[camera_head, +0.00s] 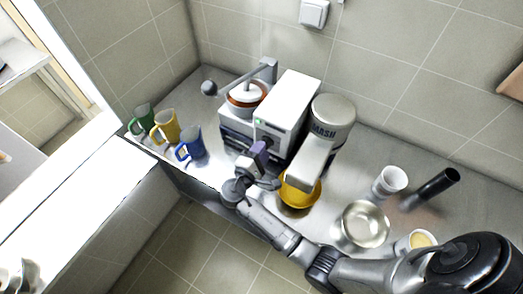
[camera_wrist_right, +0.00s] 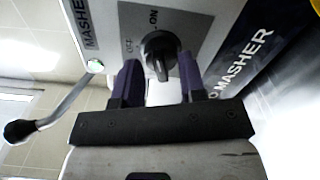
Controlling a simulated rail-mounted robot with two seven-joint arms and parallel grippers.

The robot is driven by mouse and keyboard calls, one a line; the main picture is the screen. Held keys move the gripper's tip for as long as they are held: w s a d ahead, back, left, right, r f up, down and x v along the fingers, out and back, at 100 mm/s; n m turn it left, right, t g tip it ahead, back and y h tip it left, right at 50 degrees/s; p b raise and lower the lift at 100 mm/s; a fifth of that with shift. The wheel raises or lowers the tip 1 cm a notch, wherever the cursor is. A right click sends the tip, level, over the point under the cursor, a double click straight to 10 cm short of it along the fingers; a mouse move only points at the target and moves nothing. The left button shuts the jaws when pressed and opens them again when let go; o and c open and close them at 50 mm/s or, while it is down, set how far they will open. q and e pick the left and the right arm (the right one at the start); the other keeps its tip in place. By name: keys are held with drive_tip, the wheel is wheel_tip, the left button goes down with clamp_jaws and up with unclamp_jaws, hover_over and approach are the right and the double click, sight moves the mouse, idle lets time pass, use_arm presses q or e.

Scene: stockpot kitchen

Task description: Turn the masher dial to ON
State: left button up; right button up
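The masher dial (camera_wrist_right: 160,48) is a dark round knob with a raised grip on the white masher's front panel (camera_wrist_right: 205,22), with OFF and ON printed beside it. My right gripper (camera_wrist_right: 159,62) is open, its two purple fingers on either side of the dial's grip; I cannot tell whether they touch it. In the head view my right gripper (camera_head: 258,156) is at the front of the white masher housing (camera_head: 293,92) and hides the dial. A small green light (camera_wrist_right: 95,66) shows on the panel.
A yellow bowl (camera_head: 299,193) sits under the masher's spout, close to my right arm. A steel bowl (camera_head: 363,224), white cups (camera_head: 390,181) and a black cylinder (camera_head: 437,184) stand to the right. Green, yellow and blue mugs (camera_head: 190,148) stand to the left.

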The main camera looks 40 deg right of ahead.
drive_tip(key=v, duration=0.7)
drive_tip(key=shift+a+b, duration=0.15)
drive_tip(key=shift+b, duration=0.3)
drive_tip(key=shift+m, duration=0.3)
